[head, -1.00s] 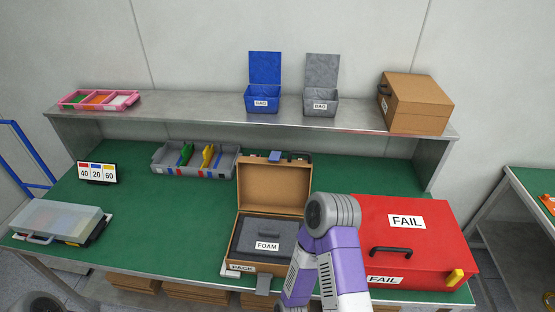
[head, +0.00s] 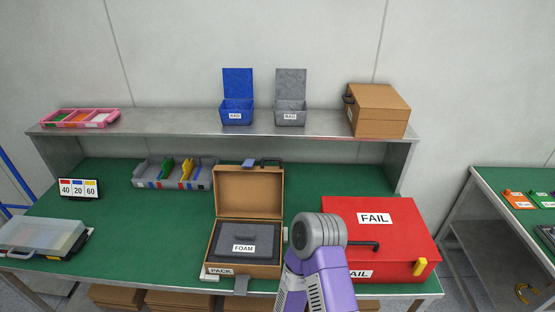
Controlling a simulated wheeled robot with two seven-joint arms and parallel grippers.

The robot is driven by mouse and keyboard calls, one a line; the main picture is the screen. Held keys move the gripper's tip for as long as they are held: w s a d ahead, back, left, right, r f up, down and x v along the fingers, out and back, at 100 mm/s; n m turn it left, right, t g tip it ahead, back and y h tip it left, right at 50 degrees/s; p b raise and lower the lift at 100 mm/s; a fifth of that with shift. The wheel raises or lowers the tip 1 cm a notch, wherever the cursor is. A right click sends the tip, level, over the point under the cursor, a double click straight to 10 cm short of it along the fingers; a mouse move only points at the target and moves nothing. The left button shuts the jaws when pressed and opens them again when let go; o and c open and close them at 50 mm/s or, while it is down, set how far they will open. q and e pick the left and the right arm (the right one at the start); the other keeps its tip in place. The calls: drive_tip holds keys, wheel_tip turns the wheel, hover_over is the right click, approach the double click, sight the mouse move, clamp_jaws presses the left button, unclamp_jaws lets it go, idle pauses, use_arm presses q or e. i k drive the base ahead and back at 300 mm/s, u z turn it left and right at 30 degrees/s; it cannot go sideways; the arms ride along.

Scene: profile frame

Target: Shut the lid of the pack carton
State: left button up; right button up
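The pack carton (head: 217,245) is a brown case with a "PACK" label, standing on the green bench. Its lid (head: 249,192) stands open, upright at the back, with a blue latch piece and a dark handle at its top edge. A dark grey foam block (head: 243,240) labelled "FOAM" lies inside. A grey tab hangs at the carton's front. A purple and grey arm of mine rises from the bottom just right of the carton. Its gripper is not visible, and my other gripper is out of view.
A red box (head: 407,235) labelled "FAIL" stands close on the right. A divided grey tray (head: 150,177) and a number sign (head: 78,188) are to the left, with a clear-lidded case (head: 40,236). A metal shelf (head: 190,121) runs behind, holding bins and a closed brown carton (head: 382,112).

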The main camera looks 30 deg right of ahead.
sight(257, 192)
drive_tip(key=u, duration=0.7)
drive_tip(key=k, duration=0.1)
drive_tip(key=z, duration=1.5)
